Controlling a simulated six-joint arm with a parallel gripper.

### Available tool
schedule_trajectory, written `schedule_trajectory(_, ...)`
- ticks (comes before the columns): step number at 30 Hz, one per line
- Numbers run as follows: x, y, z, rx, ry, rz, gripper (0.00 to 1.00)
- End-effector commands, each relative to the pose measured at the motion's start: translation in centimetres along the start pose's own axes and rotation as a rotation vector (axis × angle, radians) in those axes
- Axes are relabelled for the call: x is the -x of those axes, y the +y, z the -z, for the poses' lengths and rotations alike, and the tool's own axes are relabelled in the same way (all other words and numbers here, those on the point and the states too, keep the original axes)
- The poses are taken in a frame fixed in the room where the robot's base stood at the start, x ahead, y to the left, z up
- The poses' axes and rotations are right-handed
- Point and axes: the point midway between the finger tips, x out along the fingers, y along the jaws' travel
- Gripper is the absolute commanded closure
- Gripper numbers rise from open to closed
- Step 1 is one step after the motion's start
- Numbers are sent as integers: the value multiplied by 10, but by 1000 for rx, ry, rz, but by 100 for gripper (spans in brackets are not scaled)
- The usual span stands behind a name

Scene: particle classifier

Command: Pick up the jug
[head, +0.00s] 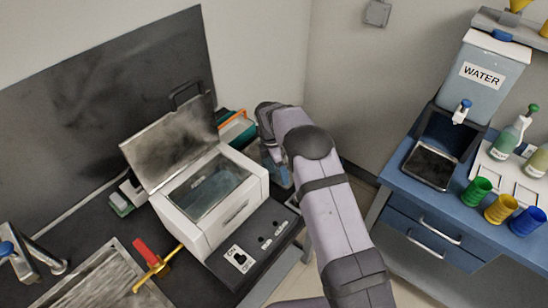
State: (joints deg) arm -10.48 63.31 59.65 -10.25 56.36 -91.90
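A clear, bluish vessel (279,176), which looks like the jug, shows partly just left of my arm, beside the right side of the white open-lidded machine. My arm covers much of it, so its handle and full shape are hidden. My arm reaches up from the bottom of the head view and bends down at its far end, close above this vessel. The fingers of my gripper are hidden or too dark to make out. I cannot tell whether they touch or hold the vessel.
The white machine (236,222) has its lid (170,143) raised. On the right, a blue cabinet (420,205) carries a water tank (487,80), a black basin, bottles and coloured cups.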

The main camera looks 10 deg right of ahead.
Motion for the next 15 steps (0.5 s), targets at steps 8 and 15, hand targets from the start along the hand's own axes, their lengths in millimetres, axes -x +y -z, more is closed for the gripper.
schedule_trajectory(8, 0, 0, 0, 0, 0, -1, 63)
schedule_trajectory(15, 2, 2, 0, 0, -1, -5, 100)
